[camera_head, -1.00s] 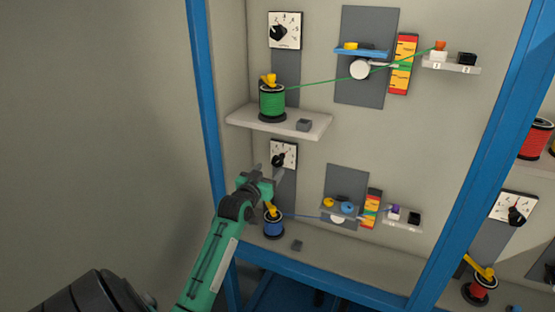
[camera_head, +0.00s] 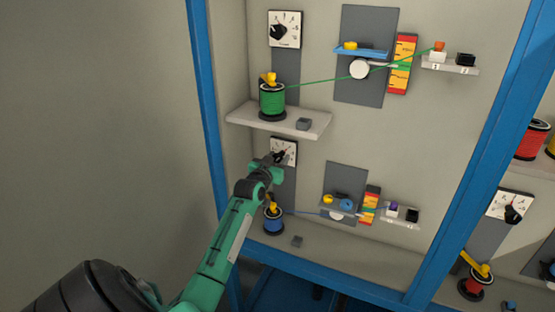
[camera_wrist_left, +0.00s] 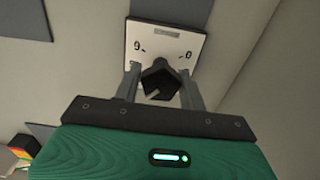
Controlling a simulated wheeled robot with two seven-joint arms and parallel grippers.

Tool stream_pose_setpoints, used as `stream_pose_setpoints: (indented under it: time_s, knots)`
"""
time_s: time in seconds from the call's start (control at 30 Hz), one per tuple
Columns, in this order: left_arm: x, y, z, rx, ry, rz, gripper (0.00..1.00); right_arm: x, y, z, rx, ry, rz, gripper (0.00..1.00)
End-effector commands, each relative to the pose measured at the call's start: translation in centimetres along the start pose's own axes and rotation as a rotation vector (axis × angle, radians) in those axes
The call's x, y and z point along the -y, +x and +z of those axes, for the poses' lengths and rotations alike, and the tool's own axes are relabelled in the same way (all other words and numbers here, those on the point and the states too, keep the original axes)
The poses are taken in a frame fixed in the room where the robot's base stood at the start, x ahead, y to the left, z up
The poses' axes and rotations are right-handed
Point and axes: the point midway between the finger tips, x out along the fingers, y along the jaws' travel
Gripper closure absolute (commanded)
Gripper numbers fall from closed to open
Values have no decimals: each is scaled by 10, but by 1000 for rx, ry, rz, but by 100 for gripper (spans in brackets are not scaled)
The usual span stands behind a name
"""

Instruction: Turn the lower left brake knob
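The lower left brake knob (camera_wrist_left: 161,82) is black and sits on a white dial plate (camera_wrist_left: 185,45). In the head view the plate (camera_head: 291,151) is on the wall below the grey shelf, and the knob is partly hidden by my gripper. My left gripper (camera_head: 278,161) is at the dial. In the left wrist view its two grey fingers (camera_wrist_left: 161,88) stand apart, one on each side of the knob. Whether they touch the knob is not clear. My right gripper is not in view.
A blue spool (camera_head: 273,222) stands below my left gripper. The grey shelf (camera_head: 275,121) with a green spool (camera_head: 271,102) is just above it. A blue frame post (camera_head: 204,110) stands to the left.

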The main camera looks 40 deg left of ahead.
Motion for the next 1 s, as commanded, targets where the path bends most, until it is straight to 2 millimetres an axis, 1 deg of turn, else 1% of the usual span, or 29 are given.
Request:
stream_pose_setpoints:
  time_s: [0.03,0.1,0.13,0.33,0.47,0.67,1.0]
  knots:
    - [0,0,0,0,0,0,68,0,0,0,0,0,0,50]
    - [0,0,0,0,0,0,82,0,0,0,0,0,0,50]
    - [0,0,0,0,0,0,83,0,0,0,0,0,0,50]
    - [0,0,0,0,13,0,83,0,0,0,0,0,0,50]
    - [0,0,0,0,55,0,83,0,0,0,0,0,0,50]
    - [0,0,0,0,177,1,83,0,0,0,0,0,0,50]
    - [-1,0,0,-1,446,1,83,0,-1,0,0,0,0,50]
